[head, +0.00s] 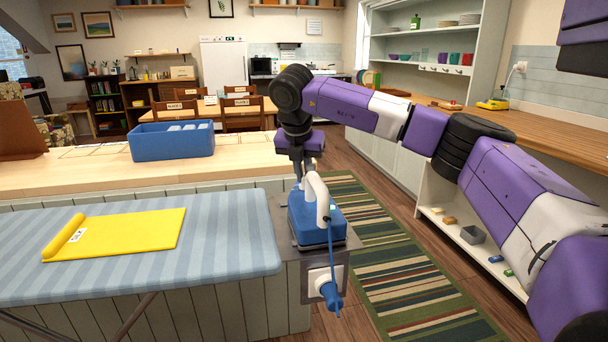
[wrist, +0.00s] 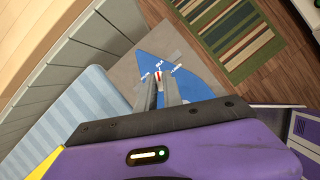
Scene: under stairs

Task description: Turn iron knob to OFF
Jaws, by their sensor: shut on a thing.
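The blue iron (head: 317,228) with a white handle (head: 317,196) stands on a grey plate at the right end of the ironing board. In the wrist view the iron's blue top (wrist: 180,58) shows small white labels around its knob (wrist: 158,75), which has a red mark. The labels are too small to read surely. My gripper (wrist: 160,88) reaches down to the knob, with its fingers closed around it and mostly hiding it. In the head view my gripper (head: 300,178) is just behind the handle, and the knob is hidden.
The striped ironing board (head: 230,235) holds a yellow folded cloth (head: 130,238). A blue bin (head: 172,145) stands on the wooden counter behind. A blue plug (head: 330,295) and cord hang at a socket below the iron. A striped rug (head: 385,260) lies on the floor to the right.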

